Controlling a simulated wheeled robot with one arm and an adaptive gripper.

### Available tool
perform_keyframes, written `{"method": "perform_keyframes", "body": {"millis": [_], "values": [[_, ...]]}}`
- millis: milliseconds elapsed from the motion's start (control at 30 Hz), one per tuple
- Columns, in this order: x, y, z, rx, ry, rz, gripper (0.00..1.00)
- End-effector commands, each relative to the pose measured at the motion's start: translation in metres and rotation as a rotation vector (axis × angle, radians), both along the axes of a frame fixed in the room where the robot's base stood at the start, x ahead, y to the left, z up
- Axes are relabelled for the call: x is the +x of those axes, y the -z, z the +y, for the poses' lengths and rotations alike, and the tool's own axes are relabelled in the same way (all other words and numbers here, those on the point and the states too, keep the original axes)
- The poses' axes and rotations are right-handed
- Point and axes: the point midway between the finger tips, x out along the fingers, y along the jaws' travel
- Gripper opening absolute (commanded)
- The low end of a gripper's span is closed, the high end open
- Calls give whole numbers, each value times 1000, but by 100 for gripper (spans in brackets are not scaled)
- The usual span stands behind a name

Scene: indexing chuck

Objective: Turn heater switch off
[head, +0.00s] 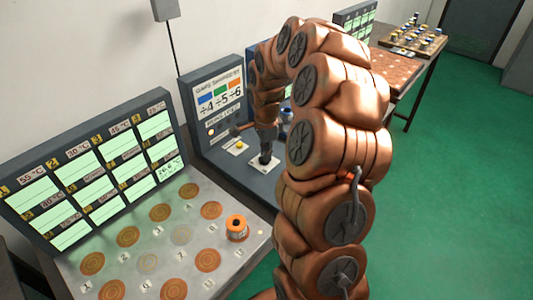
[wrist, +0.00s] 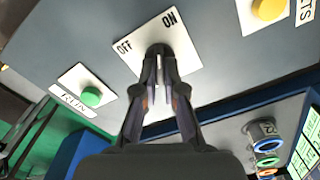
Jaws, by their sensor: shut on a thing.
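A white switch plate (wrist: 188,48) marked OFF and ON is set in the grey panel in the wrist view. Its dark knob (wrist: 158,48) is at the plate's middle, mostly hidden by my fingers, so I cannot tell which mark it points to. My gripper (wrist: 161,66) is shut on this knob. In the head view, my gripper (head: 266,148) comes down from above onto the same white plate (head: 258,167) on the grey machine. No heater label is readable on the plate.
A green RUN button (wrist: 91,96) and a yellow button (wrist: 268,9) flank the switch plate. Ringed cylinders (wrist: 264,135) stand at lower right. In the head view, an orange-topped container (head: 237,228) stands on the numbered plate, beside a board of temperature displays (head: 97,170).

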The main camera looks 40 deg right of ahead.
Motion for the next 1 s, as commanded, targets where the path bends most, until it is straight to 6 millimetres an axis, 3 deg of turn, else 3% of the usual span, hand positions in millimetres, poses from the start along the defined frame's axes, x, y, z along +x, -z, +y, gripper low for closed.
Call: {"method": "perform_keyframes", "body": {"millis": [267, 1000], "values": [[2, 5, 0, -2, -149, -7, 0], [6, 3, 1, -1, -810, -4, 0]]}}
